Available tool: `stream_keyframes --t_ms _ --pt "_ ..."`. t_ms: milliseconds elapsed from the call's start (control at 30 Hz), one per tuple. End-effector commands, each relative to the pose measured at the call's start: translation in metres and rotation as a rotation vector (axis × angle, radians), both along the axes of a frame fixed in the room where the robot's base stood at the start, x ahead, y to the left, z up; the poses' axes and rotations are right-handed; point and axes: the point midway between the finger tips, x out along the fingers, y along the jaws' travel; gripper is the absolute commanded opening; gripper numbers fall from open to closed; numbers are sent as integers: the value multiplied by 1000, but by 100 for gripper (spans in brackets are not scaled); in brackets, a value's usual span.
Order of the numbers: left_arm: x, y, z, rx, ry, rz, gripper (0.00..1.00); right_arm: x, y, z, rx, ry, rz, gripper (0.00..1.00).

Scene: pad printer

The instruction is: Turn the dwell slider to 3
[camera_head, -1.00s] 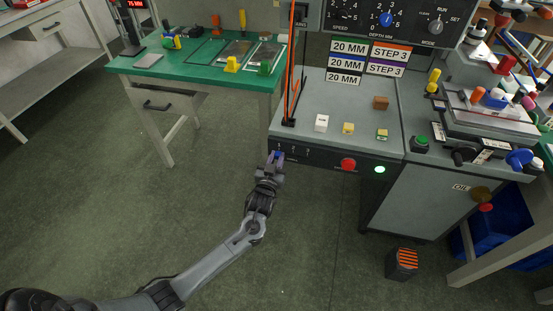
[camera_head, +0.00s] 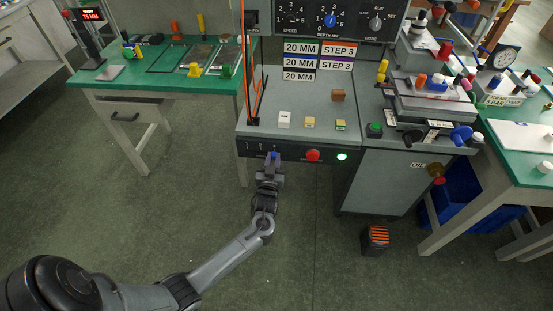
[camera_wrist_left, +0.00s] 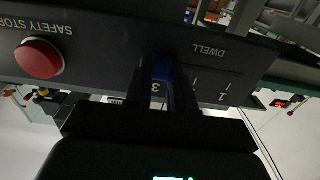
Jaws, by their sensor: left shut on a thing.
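The blue dwell slider (camera_head: 275,154) is on the dark front panel (camera_head: 295,153) of the pad printer. In the left wrist view, which is upside down, the blue slider knob (camera_wrist_left: 162,68) stands beside the mark 3, with the mark 1 farther right in that picture. My left gripper (camera_head: 271,162) is shut on the slider; its fingers (camera_wrist_left: 161,85) lie on both sides of the knob and hide part of the scale. My right gripper is in neither view.
Small blocks (camera_head: 309,122) lie on the printer's top. A dark bin with orange stripes (camera_head: 376,239) stands on the floor. The floor before the panel is open.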

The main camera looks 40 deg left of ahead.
Motion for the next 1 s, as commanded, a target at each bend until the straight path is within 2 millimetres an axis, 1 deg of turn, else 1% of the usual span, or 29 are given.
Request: stream_keyframes --t_ms 100,133,267,300,533,667,833,1000 --pt "1 -3 0 -1 -1 -6 0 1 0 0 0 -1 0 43" --pt "2 -3 0 -1 -1 -6 28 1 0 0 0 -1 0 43" --pt "1 -2 0 -1 -1 -5 48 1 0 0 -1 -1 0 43" --pt "1 -2 0 -1 -1 -5 49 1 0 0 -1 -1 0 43" --pt "1 -1 0 -1 -1 -3 49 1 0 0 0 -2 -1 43" --pt "-3 -4 1 -1 0 -4 49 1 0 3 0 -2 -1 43" --pt "-18 -17 2 -3 2 -4 49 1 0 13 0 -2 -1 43" --pt "-42 -36 3 -3 3 -4 49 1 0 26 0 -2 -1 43"
